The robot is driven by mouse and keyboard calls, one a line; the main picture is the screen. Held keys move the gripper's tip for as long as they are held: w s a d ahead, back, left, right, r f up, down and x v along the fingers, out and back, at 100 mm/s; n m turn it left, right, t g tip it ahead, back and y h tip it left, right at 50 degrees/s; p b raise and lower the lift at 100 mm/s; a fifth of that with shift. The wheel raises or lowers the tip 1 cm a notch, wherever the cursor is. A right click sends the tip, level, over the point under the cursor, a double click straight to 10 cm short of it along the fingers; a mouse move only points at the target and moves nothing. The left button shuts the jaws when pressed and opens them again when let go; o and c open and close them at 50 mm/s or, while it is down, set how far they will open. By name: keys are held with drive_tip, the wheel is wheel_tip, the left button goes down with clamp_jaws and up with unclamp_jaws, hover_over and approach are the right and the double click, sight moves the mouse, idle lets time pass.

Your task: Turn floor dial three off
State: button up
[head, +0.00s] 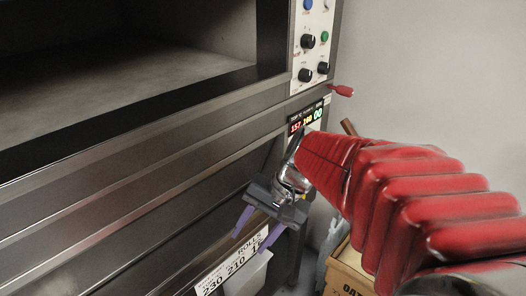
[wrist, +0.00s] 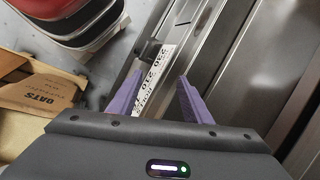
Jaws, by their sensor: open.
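A control panel (head: 296,60) on the right post of the steel oven carries black dials: one upper dial (head: 308,41), one lower right dial (head: 323,68) and one lower left dial (head: 305,75). I cannot read which of them is floor dial three, or their settings. A lit display (head: 305,117) sits below, partly covered by my arm. My gripper (head: 257,229) is open and empty, its purple fingers pointing down in front of the lower oven front, well below the dials. In the wrist view the open fingers (wrist: 159,88) show apart, and no dial is visible.
A red-handled lever (head: 342,90) sticks out right of the panel. The open oven chamber (head: 150,70) lies left. An oats box (head: 346,278) stands on the floor, also in the wrist view (wrist: 40,92).

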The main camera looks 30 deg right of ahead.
drive_tip(key=w+d+f+m+t+y, duration=0.3)
drive_tip(key=w+d+m, duration=0.2)
drive_tip(key=d+m, duration=0.3)
drive_tip(key=w+d+f+m+t+y, duration=0.25)
drive_tip(key=w+d+m, duration=0.25)
drive_tip(key=d, duration=0.5)
drive_tip(key=s+d+f+m+t+h, duration=0.2)
drive_tip(key=d+f+m+t, duration=0.1)
drive_tip(key=d, duration=0.7)
drive_tip(key=s+d+f+m+t+h, duration=0.2)
drive_tip(key=d+m+t, duration=0.4)
drive_tip(key=d, duration=0.5)
drive_tip(key=shift+s+f+m, duration=0.2)
drive_tip(key=shift+f+m, duration=0.4)
drive_tip(key=shift+f, duration=0.1)
drive_tip(key=shift+w+a, duration=0.15)
drive_tip(key=x, duration=1.3)
drive_tip(key=shift+w, duration=0.3)
drive_tip(key=shift+r, duration=0.1)
drive_tip(key=shift+c, duration=0.3)
